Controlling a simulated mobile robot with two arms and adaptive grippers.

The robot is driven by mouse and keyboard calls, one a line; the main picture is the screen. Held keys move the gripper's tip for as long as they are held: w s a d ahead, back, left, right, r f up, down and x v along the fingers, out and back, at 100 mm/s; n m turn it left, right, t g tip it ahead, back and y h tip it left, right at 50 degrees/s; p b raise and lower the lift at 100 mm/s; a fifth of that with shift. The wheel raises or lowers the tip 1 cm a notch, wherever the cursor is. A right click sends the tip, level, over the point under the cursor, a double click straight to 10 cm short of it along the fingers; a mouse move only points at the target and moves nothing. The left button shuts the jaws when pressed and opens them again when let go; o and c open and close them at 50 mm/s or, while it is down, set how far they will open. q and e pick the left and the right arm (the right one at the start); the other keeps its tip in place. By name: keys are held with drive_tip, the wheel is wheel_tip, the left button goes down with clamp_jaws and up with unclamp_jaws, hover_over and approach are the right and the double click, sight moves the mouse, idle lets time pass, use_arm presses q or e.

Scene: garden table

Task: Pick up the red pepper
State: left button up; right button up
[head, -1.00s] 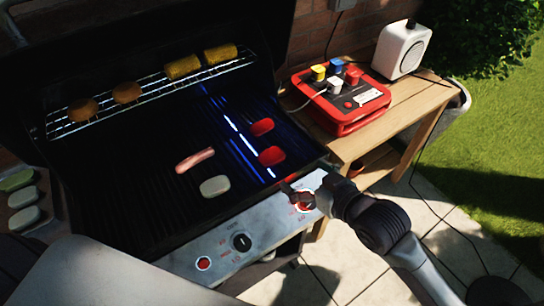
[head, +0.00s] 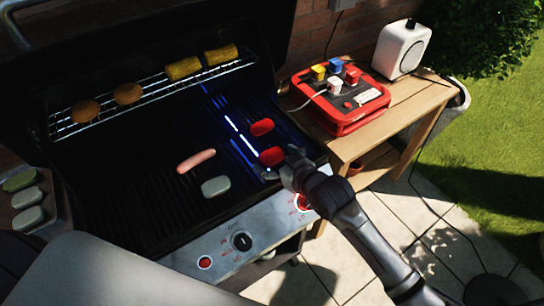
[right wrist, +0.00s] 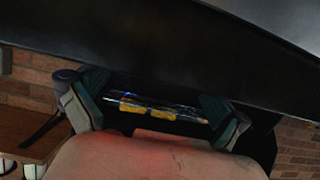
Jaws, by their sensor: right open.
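Two red pepper pieces lie on the dark grill grate in the head view, one nearer (head: 271,156) and one farther (head: 262,127). My right gripper (head: 282,167) is open, its fingertips close to the right of the nearer piece; contact cannot be told. In the right wrist view its fingers (right wrist: 152,115) stand wide apart. A large pale surface with a reddish patch fills the bottom there; I cannot tell what it is. My left gripper is not in view.
A pink sausage (head: 196,160) and a pale oval piece (head: 215,187) lie left of the peppers. A raised rack (head: 150,93) holds corn and round patties. A wooden side table (head: 398,110) bears a red device (head: 345,119) and a white speaker (head: 402,48).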

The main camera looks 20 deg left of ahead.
drive_tip(key=c, duration=1.1)
drive_tip(key=shift+o, duration=0.2)
